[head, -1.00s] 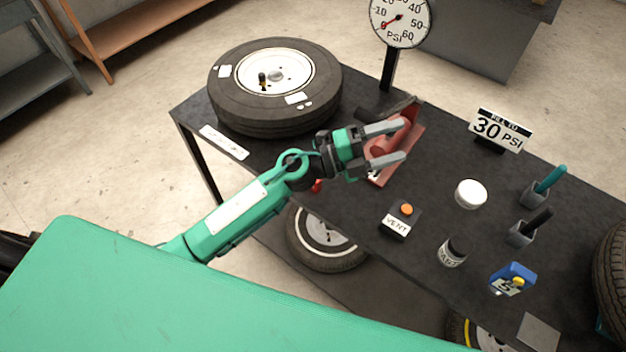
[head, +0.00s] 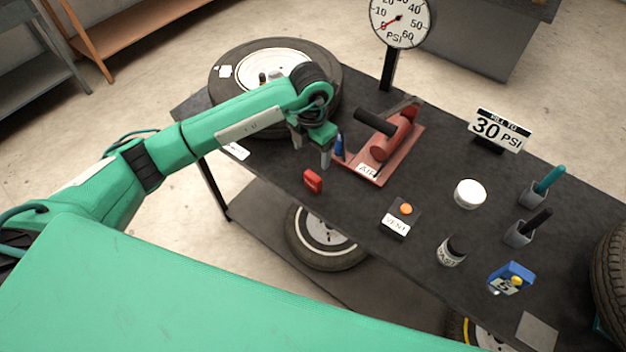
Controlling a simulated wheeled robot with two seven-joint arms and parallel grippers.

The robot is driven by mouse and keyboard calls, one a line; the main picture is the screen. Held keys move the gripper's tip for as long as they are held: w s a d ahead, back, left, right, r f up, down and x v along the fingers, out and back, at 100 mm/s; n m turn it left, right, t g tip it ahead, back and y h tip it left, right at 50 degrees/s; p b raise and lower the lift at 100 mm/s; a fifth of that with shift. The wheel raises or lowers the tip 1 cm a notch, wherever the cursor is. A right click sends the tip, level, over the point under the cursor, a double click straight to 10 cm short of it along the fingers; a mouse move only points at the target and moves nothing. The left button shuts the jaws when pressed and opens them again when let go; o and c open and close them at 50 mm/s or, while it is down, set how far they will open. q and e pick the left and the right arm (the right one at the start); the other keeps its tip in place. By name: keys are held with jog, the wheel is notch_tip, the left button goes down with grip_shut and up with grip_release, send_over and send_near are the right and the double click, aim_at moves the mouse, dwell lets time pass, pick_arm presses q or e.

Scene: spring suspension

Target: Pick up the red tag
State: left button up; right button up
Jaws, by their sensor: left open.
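The red tag (head: 313,181) is a small red piece on the black table near its front edge, left of the vent box. My left gripper (head: 311,160) is open, with its two grey fingers pointing down. It is just behind and above the red tag, apart from it, and nothing shows between its fingers. My right gripper is not in the head view.
A red air pump (head: 392,140) with a blue-tipped part stands right of my left gripper. A tire (head: 225,95) lies behind my left arm. The vent box (head: 401,218), white lid (head: 470,193) and dark jar (head: 452,250) stand to the right. Bare tabletop surrounds the tag.

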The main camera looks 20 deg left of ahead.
aim_at(313, 176)
pick_arm(q)
notch_tip(313, 176, down, 8)
jog(key=shift+r+p, duration=0.1)
jog(key=shift+p, duration=1.15)
jog(key=f+p, duration=0.2)
jog(key=f, duration=0.1)
jog(key=f+p, duration=0.1)
jog(key=shift+w+d+f, duration=0.1)
jog(key=shift+w+f, duration=0.25)
jog(key=shift+w, duration=0.05)
jog(key=shift+f, duration=0.45)
jog(key=c, duration=0.9)
jog(key=shift+c, duration=0.7)
